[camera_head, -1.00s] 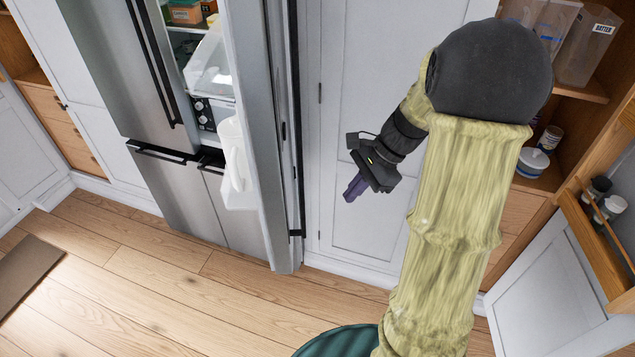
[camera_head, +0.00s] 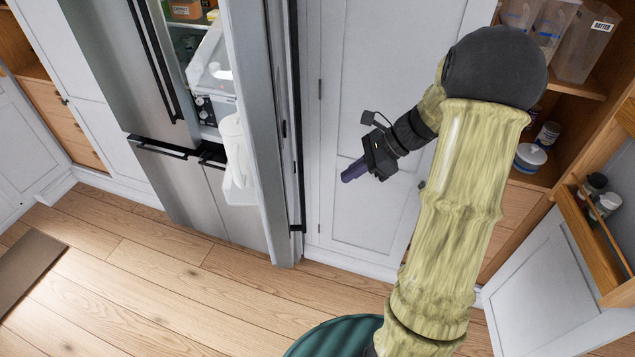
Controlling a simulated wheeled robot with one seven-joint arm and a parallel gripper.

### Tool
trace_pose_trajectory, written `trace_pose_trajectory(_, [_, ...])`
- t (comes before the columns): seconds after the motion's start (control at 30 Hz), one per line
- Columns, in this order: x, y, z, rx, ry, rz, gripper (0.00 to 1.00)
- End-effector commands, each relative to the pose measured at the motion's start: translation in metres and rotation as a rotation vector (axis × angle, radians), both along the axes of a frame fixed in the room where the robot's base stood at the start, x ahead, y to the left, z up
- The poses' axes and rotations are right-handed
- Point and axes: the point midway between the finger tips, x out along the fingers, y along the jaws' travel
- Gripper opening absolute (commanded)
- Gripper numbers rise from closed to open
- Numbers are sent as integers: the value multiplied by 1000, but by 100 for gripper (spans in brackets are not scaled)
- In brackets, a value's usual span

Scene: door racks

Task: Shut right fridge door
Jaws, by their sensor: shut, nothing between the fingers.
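The right fridge door (camera_head: 262,130) stands open at the centre left, seen nearly edge-on, with its inner shelves facing left. A white jug (camera_head: 236,150) sits in its door shelf. The open gap shows the fridge interior (camera_head: 212,80) with several items. The left fridge door (camera_head: 118,70) is shut, with a long dark handle. My gripper (camera_head: 346,178) is shut and empty. It is in the air to the right of the open door, in front of a white cabinet panel, pointing left and down. It appears apart from the door.
A tall white cabinet panel (camera_head: 370,120) is behind my gripper. An open pantry with wooden shelves (camera_head: 575,85) is at the right, with its open door (camera_head: 565,280) in front. The wooden floor (camera_head: 150,290) before the fridge is clear, apart from a brown mat (camera_head: 25,275) at far left.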

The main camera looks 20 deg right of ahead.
Motion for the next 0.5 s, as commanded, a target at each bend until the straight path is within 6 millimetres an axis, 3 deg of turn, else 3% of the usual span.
trace_pose_trajectory(0.3, [9,41,-38,3,5,4,0])
trace_pose_trajectory(0.5, [17,68,-37,0,1,3,0])
